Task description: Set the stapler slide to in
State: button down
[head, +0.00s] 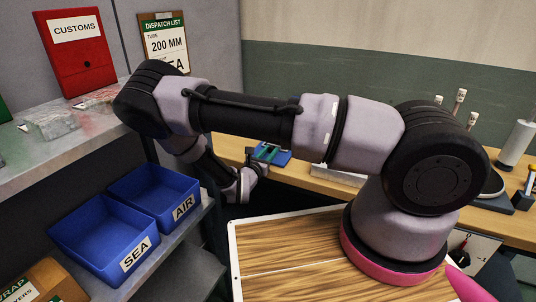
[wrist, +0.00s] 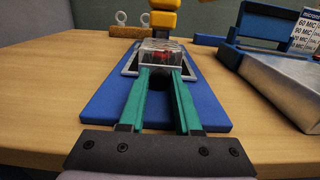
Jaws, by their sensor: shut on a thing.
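The stapler's blue base plate (wrist: 95,118) lies on the wooden bench in the wrist view, with a yellow upright part (wrist: 164,18) behind it. A pale grey frame (wrist: 190,73), which looks like the slide, lies on the base in front of the yellow part. A small clear packet (wrist: 160,45) with red inside sits at the frame.
A blue-backed metal device (wrist: 285,80) stands close on the right of the base. A wooden block with metal rings (wrist: 128,31) lies behind left. In the head view, blue SEA (head: 80,232) and AIR (head: 145,185) bins stand on the left shelf.

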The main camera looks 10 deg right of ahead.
jog(key=c, duration=0.6)
grip_release()
jog(key=shift+w+d, duration=0.15)
jog(key=shift+w, duration=0.1)
jog(key=shift+c, duration=0.2)
jog(key=shift+s, duration=0.1)
jog(key=v, duration=1)
jog(key=shift+s+a, duration=0.25)
jog(key=shift+s, duration=0.05)
